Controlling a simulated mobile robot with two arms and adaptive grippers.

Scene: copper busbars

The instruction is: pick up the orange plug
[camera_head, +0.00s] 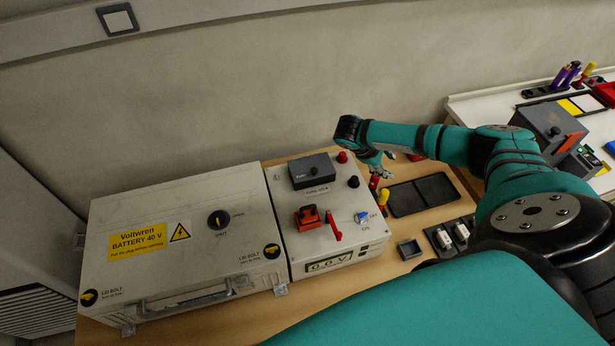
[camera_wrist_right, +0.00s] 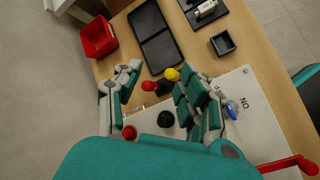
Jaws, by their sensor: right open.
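The orange plug (camera_head: 309,217) sits on the top face of the light grey control box (camera_head: 338,242), left of a red lever (camera_head: 333,226). My right gripper (camera_head: 381,170) is open and empty, to the right of the plug and apart from it, near the box's far right edge. In the right wrist view its spread fingers (camera_wrist_right: 160,95) have the box's black knob (camera_wrist_right: 166,119) and red knob (camera_wrist_right: 130,132) near them. The plug does not show in that view. My left gripper is not in view.
A large battery box (camera_head: 150,215) adjoins the control box on the left. A red-ended and a yellow-ended tool (camera_head: 383,197) stand beside the control box. A black tray (camera_head: 422,194), a small square dish (camera_head: 409,249) and a red bin (camera_wrist_right: 98,38) are on the wooden table.

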